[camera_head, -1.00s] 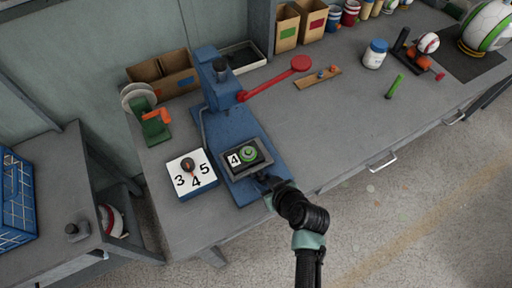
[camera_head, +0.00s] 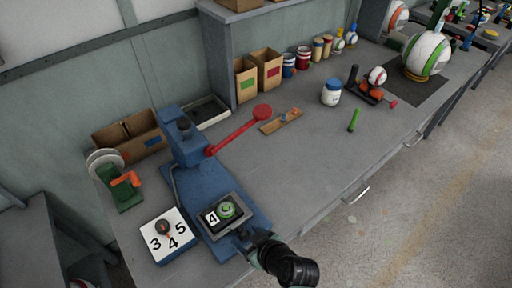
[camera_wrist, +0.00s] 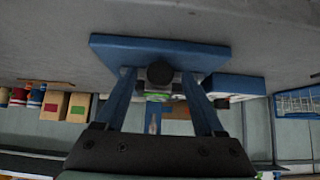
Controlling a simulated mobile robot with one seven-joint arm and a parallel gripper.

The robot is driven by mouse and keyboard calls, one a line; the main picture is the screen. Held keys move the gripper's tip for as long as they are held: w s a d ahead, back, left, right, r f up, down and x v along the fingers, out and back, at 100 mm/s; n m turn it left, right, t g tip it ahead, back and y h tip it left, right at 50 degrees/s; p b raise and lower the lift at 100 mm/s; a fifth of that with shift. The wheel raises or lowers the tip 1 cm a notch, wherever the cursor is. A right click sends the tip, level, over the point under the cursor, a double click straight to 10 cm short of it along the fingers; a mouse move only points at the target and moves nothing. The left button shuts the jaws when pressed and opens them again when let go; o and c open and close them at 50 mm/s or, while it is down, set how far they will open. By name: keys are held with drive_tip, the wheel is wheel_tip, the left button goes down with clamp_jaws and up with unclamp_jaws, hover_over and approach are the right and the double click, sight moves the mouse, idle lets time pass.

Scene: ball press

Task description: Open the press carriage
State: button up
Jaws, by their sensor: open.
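The blue press (camera_head: 185,145) stands on the bench with its red lever (camera_head: 240,130) reaching right. Its carriage (camera_head: 238,221) is a dark tray at the front of the blue base, holding a card marked 4 and a green round piece (camera_head: 227,210). My gripper (camera_head: 245,236) is at the carriage's front edge. In the wrist view, my gripper (camera_wrist: 160,75) is open, its two fingers on either side of a dark round knob (camera_wrist: 160,72). I cannot tell whether the fingers touch the knob.
A white dial block (camera_head: 153,226) marked 3, 4, 5 stands close left of the carriage. A green and orange device (camera_head: 122,192) is at the bench's left. The bench right of the press is mostly clear.

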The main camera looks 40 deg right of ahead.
drive_tip(key=v, duration=1.2)
drive_tip(key=shift+s+r, duration=0.15)
drive_tip(key=shift+s, duration=0.05)
